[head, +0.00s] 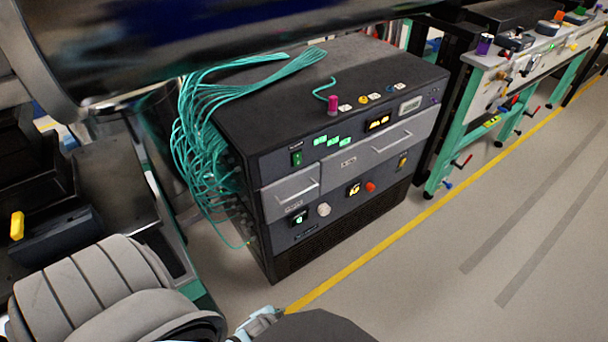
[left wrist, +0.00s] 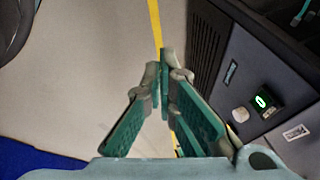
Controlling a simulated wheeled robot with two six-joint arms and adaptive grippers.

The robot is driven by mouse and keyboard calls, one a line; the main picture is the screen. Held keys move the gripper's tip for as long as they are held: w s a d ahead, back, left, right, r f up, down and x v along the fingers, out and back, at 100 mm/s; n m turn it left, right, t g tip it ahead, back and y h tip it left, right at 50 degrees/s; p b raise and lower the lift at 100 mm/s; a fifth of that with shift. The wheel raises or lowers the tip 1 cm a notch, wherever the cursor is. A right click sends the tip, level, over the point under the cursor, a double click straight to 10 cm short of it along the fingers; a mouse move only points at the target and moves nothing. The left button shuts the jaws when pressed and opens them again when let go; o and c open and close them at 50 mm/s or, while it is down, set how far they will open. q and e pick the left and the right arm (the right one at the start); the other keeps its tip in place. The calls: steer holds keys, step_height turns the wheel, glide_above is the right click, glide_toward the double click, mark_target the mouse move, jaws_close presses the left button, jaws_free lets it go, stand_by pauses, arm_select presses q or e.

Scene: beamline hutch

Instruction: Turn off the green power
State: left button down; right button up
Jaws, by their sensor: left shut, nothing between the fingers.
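A dark instrument cabinet (head: 340,170) stands on the floor in the head view. Its front has a green rocker switch (head: 297,158) at the upper left and a black switch with a lit green face (head: 299,217) at the lower left. I cannot read which one is labelled power. The lower lit switch also shows in the left wrist view (left wrist: 263,101), beside a round pale knob (left wrist: 240,114). My left gripper (left wrist: 163,75) is shut and empty, over the floor to the left of the cabinet front and apart from it. In the head view it shows only partly at the bottom edge. My right gripper is not in view.
Teal cables (head: 205,130) spill over the cabinet's left side. The panel also has a red button (head: 370,187) and a white knob (head: 323,209). A teal-legged bench (head: 455,140) stands to the right. The floor in front, with a yellow line (head: 370,255), is clear.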

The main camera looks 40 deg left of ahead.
arm_select(q)
steer(key=w+a+r+m+t+y+b, duration=0.1)
steer(key=w+r+m+t+b, duration=0.3)
steer(key=w, duration=0.6)
steer(key=w+a+r+m+t+y+b, duration=0.1)
steer(key=w+r, duration=0.3)
steer(key=r, duration=0.9)
steer(key=w+a+r+t+y+b, duration=0.2)
steer(key=w+a+r+t+y, duration=0.1)
steer(key=r, duration=1)
steer(key=shift+w+m+t+y, duration=0.45)
steer(key=shift+w+t, duration=0.25)
steer(key=shift+w, duration=0.3)
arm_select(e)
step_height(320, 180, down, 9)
arm_select(q)
steer(key=shift+w, duration=0.1)
